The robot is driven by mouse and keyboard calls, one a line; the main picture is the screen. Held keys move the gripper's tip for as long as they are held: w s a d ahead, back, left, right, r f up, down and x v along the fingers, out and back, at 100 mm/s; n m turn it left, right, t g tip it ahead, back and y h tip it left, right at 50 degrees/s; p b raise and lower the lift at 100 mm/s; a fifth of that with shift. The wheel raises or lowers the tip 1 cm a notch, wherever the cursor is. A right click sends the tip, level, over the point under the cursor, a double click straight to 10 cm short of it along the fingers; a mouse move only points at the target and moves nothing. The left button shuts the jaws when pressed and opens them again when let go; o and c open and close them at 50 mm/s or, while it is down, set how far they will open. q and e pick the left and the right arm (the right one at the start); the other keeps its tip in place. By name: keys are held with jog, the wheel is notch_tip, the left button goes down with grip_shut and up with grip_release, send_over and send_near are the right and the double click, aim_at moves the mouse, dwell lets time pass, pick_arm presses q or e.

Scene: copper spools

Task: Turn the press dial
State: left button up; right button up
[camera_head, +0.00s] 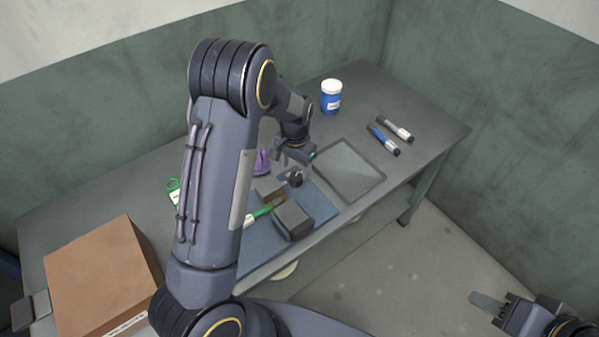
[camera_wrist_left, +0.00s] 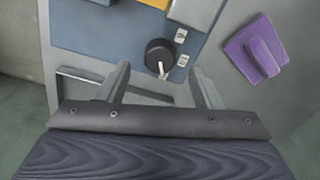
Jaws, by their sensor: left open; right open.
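The press dial (camera_wrist_left: 158,52) is a round black knob with a pale pointer in the left wrist view. It sits at the edge of a blue surface, with small pale labels beside it. It also shows as a small dark knob in the head view (camera_head: 295,179). My left gripper (camera_wrist_left: 161,82) is open and empty. Its fingers spread to either side of the dial in the picture; I cannot tell whether they touch it. In the head view, my left gripper (camera_head: 290,158) hangs just above and behind the dial. My right gripper (camera_head: 489,302) is open, off the table at lower right.
A purple object (camera_head: 262,163) is close behind. A cardboard box (camera_head: 95,275) stands at left.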

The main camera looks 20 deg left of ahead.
aim_at(296, 176)
pick_arm(q)
jog(key=shift+f, duration=2.3)
jog(key=shift+c, duration=0.5)
jog(key=c, duration=0.9)
